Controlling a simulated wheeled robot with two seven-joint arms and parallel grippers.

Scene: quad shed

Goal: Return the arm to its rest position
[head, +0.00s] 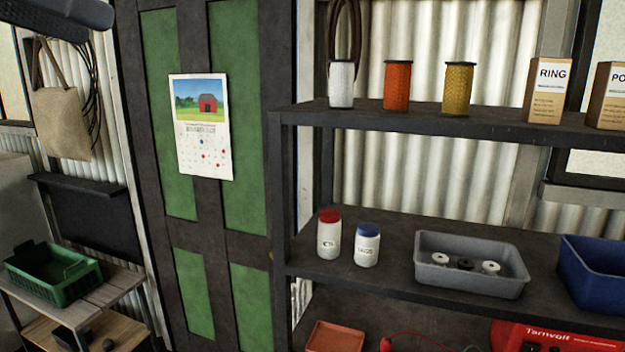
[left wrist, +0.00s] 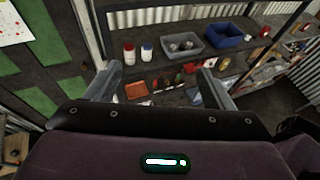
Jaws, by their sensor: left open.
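My left gripper (left wrist: 161,70) shows in the left wrist view with its two grey fingers wide apart. Nothing is held between them. Beyond the fingers are the shelves, with the grey bin (left wrist: 183,43) and the two jars seen past the gap. In the head view a dark part of my left arm (head: 65,16) shows at the top left corner, in front of the wall with the hanging bag. My right gripper is not seen in either view.
A dark shelf unit (head: 400,124) holds spools, boxes, a red-lidded jar (head: 329,236), a blue-lidded jar (head: 367,246), a grey bin (head: 470,283) and a blue bin (head: 600,274). A green door (head: 186,180) stands left of it. A green crate (head: 54,284) sits on a bench at lower left.

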